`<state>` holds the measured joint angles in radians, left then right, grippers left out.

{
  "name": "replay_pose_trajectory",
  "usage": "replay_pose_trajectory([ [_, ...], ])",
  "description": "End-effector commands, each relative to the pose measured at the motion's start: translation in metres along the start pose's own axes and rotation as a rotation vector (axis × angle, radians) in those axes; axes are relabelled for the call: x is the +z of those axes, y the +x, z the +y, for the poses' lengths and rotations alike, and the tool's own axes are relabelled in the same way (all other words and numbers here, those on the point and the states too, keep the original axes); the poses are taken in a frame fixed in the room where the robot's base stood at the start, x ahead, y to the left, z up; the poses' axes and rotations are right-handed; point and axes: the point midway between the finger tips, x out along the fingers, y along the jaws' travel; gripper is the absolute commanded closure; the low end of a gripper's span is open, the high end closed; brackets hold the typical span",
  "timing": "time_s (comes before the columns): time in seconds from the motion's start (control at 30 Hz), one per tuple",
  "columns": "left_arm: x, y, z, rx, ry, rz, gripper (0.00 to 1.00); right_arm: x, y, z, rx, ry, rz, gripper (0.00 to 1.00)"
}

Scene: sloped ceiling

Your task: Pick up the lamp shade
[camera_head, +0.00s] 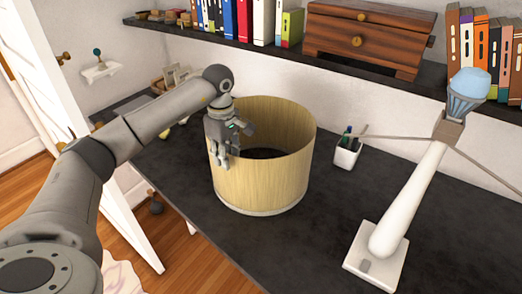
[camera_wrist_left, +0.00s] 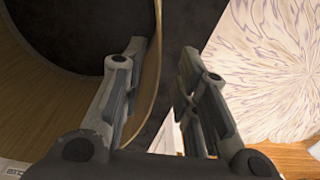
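The lamp shade (camera_head: 262,180) is a pale wood-grained, open-topped cylinder standing upright on the dark desk. My left gripper (camera_head: 222,162) is at its near-left rim, pointing down. In the left wrist view my left gripper (camera_wrist_left: 160,75) is open. The thin edge of the lamp shade (camera_wrist_left: 157,60) passes between its two fingers, one on the inner side and one on the outer side. A gap shows on the outer side; whether the inner finger touches the wall I cannot tell. My right gripper is not in view.
On the dark desk (camera_head: 310,235), a white lamp stand (camera_head: 408,205) with a blue bulb (camera_head: 470,85) stands at the right. A pen cup (camera_head: 346,153) is behind. A shelf with books and a wooden drawer box (camera_head: 365,38) overhangs the back. The front middle is clear.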

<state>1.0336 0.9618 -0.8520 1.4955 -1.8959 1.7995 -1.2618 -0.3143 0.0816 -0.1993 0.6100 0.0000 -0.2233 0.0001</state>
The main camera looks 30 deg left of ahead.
Motion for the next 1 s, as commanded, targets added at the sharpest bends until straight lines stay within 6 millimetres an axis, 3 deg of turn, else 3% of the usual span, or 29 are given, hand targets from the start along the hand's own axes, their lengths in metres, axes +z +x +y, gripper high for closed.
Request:
replay_pose_trajectory([
  [0.1,-0.008,0.015,0.003,-0.006,-0.002,-0.001,0.71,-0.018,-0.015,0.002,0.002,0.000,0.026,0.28],
  [0.23,-0.007,0.032,0.003,-0.003,0.000,0.000,0.71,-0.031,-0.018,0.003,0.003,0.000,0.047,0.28],
  [0.5,-0.006,0.038,0.004,0.000,0.000,-0.001,0.71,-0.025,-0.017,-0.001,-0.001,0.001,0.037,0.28],
  [0.73,-0.006,0.037,0.004,0.000,0.000,-0.001,0.98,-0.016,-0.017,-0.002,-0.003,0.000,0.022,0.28],
  [1.0,-0.006,0.037,0.004,0.000,0.000,-0.001,1.00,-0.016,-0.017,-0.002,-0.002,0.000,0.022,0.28],
])
